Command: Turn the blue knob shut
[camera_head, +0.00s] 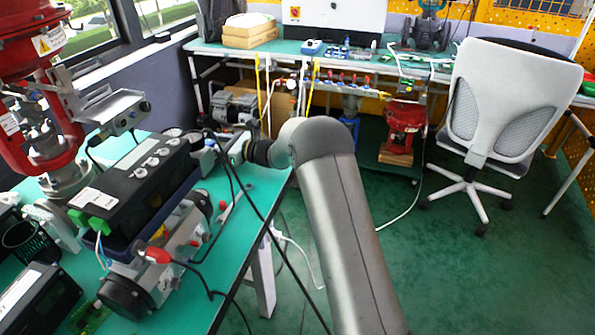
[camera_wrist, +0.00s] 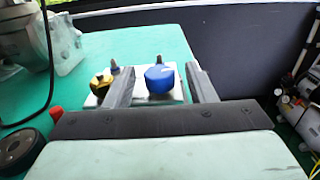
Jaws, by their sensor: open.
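The blue knob (camera_wrist: 160,79) sits on a pale metal block (camera_wrist: 141,98) on the green bench top in the wrist view. My gripper (camera_wrist: 158,68) is open, with one dark finger left and one right of the knob in the picture. Gaps show between the knob and both fingers; I cannot tell how far forward the fingers reach. In the head view my gripper (camera_head: 232,149) is by the right edge of the near bench, next to the black positioner. I cannot make out the blue knob there.
A brass-coloured fitting (camera_wrist: 101,84) stands just left of my left finger. The black positioner (camera_head: 145,180) and its actuator (camera_head: 165,262) crowd the near bench (camera_head: 262,186), with black cables hanging by my arm. An office chair (camera_head: 512,100) stands right; floor between is clear.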

